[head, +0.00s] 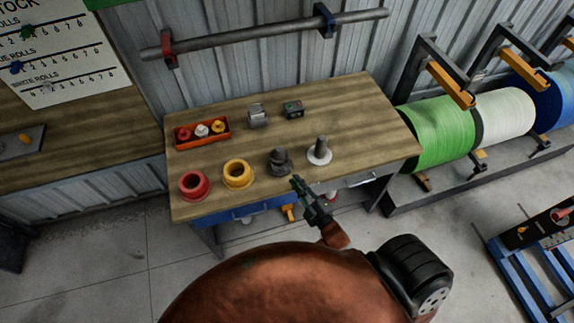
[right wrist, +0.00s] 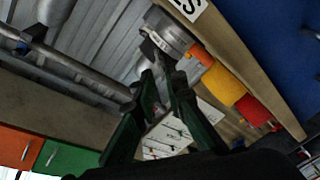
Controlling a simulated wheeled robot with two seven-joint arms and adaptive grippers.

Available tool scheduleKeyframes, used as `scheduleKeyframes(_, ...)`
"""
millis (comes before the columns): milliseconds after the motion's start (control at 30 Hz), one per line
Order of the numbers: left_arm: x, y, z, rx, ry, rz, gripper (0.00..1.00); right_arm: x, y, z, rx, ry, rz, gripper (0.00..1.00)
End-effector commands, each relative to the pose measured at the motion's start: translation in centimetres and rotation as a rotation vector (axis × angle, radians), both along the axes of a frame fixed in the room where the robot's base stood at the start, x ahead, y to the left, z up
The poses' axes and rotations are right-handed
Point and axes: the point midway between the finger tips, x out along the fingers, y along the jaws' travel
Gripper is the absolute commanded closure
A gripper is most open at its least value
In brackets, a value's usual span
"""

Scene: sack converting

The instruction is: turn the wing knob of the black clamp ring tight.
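The black clamp ring (head: 280,161) stands near the front edge of the wooden bench (head: 350,110), between a yellow ring and a white disc with a grey post. In the right wrist view it seems to be the grey cylinder (right wrist: 173,32), with a dark knob-like part (right wrist: 156,45) on its near side. My right gripper (head: 296,181) is just in front of and right of the ring, at the bench edge. In the wrist view its fingers (right wrist: 164,77) are apart with nothing held, short of the knob. My left gripper is not in view.
A yellow ring (head: 238,173) and red ring (head: 194,185) stand left of the black one. The disc with post (head: 319,153) stands close on the right. Behind are an orange tray (head: 193,143), a grey part (head: 257,116) and a small dark box (head: 293,109). The bench's right side is clear.

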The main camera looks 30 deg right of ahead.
Motion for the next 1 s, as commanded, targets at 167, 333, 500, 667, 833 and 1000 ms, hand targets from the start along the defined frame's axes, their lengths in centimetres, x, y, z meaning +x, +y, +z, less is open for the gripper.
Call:
scheduleKeyframes(167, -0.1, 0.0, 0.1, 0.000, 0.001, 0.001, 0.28, 2.9, -0.1, 0.1, 0.001, -0.003, -0.003, 0.88)
scheduleKeyframes(333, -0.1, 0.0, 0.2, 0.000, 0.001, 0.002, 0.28, 5.2, -0.2, 0.0, 0.003, 0.000, -0.005, 0.88)
scheduleKeyframes(500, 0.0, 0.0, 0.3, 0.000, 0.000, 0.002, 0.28, 6.6, -0.1, 0.0, 0.002, 0.000, -0.004, 0.88)
scheduleKeyframes(667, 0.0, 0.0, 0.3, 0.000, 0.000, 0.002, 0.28, 6.8, -0.1, 0.0, 0.002, 0.000, -0.002, 0.88)
scheduleKeyframes(833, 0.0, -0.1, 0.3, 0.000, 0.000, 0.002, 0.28, 6.8, 0.0, 0.0, 0.002, 0.001, -0.001, 0.90)
scheduleKeyframes(1000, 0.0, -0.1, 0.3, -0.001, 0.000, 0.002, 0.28, 6.8, 0.0, 0.0, 0.002, 0.001, -0.001, 1.00)
